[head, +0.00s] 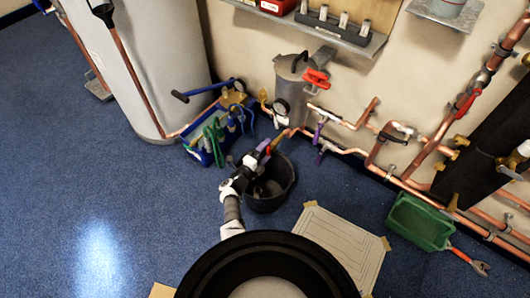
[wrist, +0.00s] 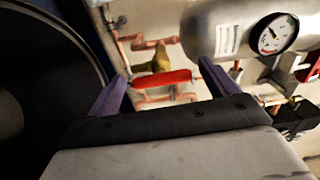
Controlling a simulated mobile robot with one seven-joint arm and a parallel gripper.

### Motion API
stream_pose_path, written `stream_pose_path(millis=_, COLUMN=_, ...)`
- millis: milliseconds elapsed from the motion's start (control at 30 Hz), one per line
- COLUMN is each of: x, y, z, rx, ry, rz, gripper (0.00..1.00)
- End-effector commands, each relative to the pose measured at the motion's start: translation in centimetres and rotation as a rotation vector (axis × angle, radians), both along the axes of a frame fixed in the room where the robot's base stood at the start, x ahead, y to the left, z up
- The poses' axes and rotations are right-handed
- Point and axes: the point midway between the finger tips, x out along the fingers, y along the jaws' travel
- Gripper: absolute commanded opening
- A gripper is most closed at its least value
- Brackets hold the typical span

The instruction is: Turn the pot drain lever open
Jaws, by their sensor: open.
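The pot (head: 295,82) is a grey metal cylinder fixed at the wall. Its lower part shows in the wrist view (wrist: 205,32), with a white label and a round gauge (wrist: 274,36). A red lever (wrist: 162,79) on a brass valve (wrist: 154,60) shows in the wrist view, between the two purple fingertips of my gripper (wrist: 163,76). The fingers are apart, one at each end of the lever; I cannot tell whether they touch it. In the head view my gripper (head: 263,149) is low, below the pot and over a black bucket, and hides most of the valve.
The black bucket (head: 275,190) stands under my gripper. A blue tool crate (head: 204,150) is to its left. Copper pipes (head: 425,190) run along the wall at right. A green tray (head: 420,222) and a pale taped board (head: 340,240) lie on the floor. The blue floor at left is clear.

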Motion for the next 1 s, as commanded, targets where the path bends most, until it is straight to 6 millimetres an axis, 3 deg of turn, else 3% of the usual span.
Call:
stream_pose_path(millis=267, x=-1.3, y=1.1, z=0.4, rx=0.0, ry=0.0, rz=0.004, gripper=0.85)
stream_pose_path(millis=700, x=-9.0, y=6.7, z=0.3, rx=0.0, ry=0.001, rz=0.005, gripper=0.85)
stream_pose_path(millis=1000, x=-11.2, y=8.1, z=0.0, rx=-0.001, ry=0.001, rz=0.001, gripper=0.85)
